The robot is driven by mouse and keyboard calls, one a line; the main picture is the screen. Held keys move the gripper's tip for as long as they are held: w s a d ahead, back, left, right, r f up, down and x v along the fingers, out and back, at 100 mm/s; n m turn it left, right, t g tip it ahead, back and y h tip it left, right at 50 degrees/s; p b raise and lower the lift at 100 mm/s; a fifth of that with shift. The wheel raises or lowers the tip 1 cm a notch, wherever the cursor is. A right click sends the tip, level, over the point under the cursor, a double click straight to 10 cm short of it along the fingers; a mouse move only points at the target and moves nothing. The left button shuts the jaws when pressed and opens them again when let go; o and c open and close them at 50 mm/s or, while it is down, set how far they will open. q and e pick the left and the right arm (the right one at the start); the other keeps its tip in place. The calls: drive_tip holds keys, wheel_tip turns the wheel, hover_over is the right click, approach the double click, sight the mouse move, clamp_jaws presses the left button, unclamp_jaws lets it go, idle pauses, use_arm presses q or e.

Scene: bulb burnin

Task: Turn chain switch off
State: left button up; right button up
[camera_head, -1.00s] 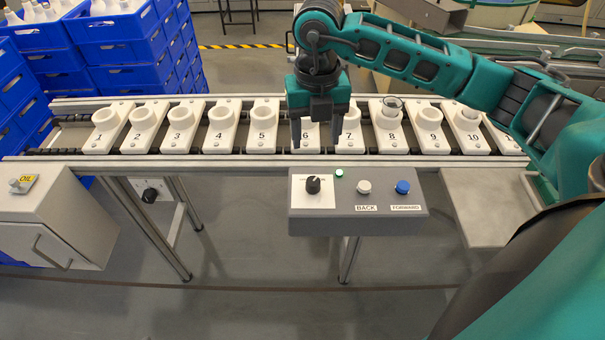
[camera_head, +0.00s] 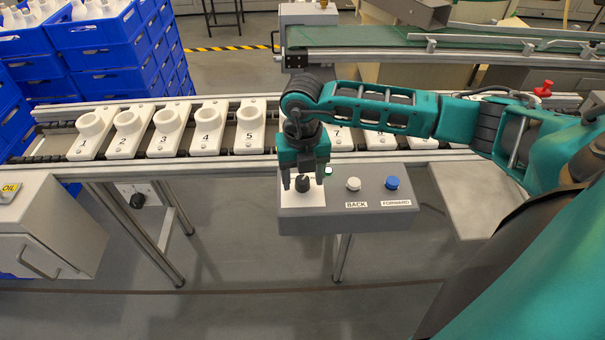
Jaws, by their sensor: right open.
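A grey control box (camera_head: 345,222) stands in front of the conveyor. It carries a black rotary knob (camera_head: 302,185) on a white plate (camera_head: 290,199), and the plate's lettering is hidden. A green lamp (camera_head: 328,172), a white BACK button (camera_head: 353,184) and a blue FORWARD button (camera_head: 392,183) sit to its right. My right gripper (camera_head: 303,184) points down over the plate, open, with its fingers on either side of the knob in this view. I cannot tell whether they touch it. My left gripper is not in view.
Numbered white holders (camera_head: 205,137) stand along the conveyor (camera_head: 70,157) behind the box; my right arm covers some. Another black knob (camera_head: 137,200) sits on a plate under the conveyor at the left. A grey cabinet (camera_head: 45,225) stands left. Blue crates (camera_head: 115,55) are stacked behind.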

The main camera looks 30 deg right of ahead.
drive_tip(key=shift+c, duration=0.2)
drive_tip(key=c, duration=1)
